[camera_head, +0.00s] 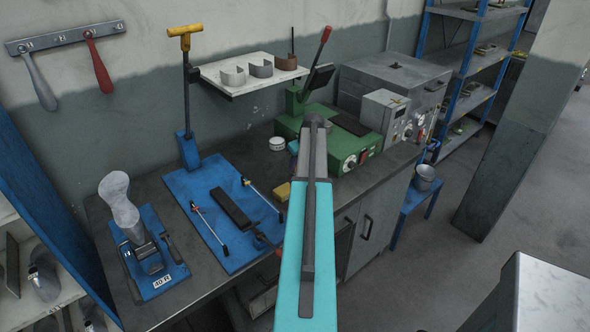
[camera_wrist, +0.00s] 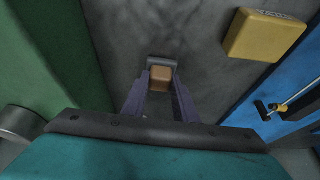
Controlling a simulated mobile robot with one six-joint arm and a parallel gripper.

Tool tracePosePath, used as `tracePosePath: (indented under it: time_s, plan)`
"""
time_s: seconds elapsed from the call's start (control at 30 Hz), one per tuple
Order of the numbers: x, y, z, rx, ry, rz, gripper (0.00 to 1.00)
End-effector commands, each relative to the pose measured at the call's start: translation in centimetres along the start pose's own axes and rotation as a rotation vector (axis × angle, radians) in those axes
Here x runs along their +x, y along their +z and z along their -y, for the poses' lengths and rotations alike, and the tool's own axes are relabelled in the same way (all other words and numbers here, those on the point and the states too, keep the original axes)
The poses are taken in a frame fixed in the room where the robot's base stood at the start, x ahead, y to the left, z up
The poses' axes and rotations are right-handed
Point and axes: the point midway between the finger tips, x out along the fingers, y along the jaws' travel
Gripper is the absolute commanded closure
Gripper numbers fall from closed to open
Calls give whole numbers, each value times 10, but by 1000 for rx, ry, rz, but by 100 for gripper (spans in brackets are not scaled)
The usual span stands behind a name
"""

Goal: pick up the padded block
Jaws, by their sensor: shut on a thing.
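In the wrist view, my gripper (camera_wrist: 161,82) points down at the dark bench top with its two fingers on either side of a small block. This looks like the padded block (camera_wrist: 161,75), with a tan-brown face and a grey strip along its far edge. The fingers are shut on it. I cannot tell whether it still touches the bench. In the head view, my teal arm covers this spot, and neither the gripper nor the block can be made out.
A yellow block (camera_wrist: 264,36) lies to the right, beside the blue mat (camera_head: 207,188) with tools on it. The green machine (camera_head: 338,143) stands close on the left in the wrist view. A white round tin (camera_head: 277,144) sits on the bench (camera_head: 375,172) near the wall.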

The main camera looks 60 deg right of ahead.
Motion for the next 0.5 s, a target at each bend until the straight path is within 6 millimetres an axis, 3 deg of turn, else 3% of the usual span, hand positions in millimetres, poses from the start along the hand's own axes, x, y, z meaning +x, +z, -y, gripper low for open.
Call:
tracePosePath:
  time_s: [0.5]
  plan:
    - [-13,-6,-1,0,2,-2,96]
